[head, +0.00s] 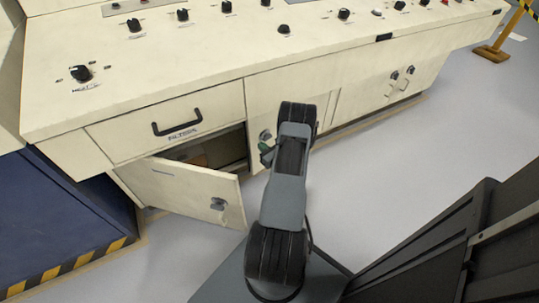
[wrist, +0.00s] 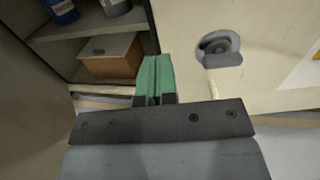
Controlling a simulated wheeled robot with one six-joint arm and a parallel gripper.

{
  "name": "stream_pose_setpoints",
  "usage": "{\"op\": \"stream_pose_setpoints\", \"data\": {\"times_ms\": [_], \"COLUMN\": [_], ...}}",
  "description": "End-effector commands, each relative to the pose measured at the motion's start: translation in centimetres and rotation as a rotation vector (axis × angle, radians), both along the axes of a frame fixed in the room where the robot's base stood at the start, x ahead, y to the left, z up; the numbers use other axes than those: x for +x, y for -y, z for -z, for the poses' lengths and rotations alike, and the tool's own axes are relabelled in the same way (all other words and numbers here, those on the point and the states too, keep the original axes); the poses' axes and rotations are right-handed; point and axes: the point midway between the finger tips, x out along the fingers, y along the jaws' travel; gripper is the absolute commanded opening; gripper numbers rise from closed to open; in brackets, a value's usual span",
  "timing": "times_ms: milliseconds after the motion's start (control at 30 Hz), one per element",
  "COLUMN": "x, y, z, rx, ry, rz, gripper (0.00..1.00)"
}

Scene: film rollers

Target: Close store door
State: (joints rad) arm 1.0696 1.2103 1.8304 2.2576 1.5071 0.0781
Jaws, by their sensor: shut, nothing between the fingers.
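The store door (head: 190,192) is a cream cabinet door under the FILTERS drawer. It stands open, swung outward toward me, with a grey latch (head: 218,204) near its free edge. In the wrist view, a cream panel (wrist: 28,95) at the left looks like the inside of this door.
Inside the cabinet are shelves with a brown box (wrist: 110,57) and blue and grey containers. A neighbouring closed door with a round latch (wrist: 218,48) is at the right. A drawer (head: 170,120) is above. A blue panel with striped edging (head: 60,235) stands left.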

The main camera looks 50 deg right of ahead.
Motion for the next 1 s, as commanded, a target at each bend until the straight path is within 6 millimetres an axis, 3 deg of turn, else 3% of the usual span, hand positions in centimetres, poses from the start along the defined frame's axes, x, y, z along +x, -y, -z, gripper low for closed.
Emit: {"op": "stream_pose_setpoints", "data": {"times_ms": [200, 400, 1000], "x": [3.5, 5.4, 6.3], "y": [0.7, 1.2, 1.4], "z": [0.2, 0.1, 0.0], "rx": [-0.002, -0.001, 0.000], "ry": [0.002, 0.001, 0.000], "rz": [0.000, 0.003, 0.003], "gripper": [0.00, 0.00, 0.00]}}
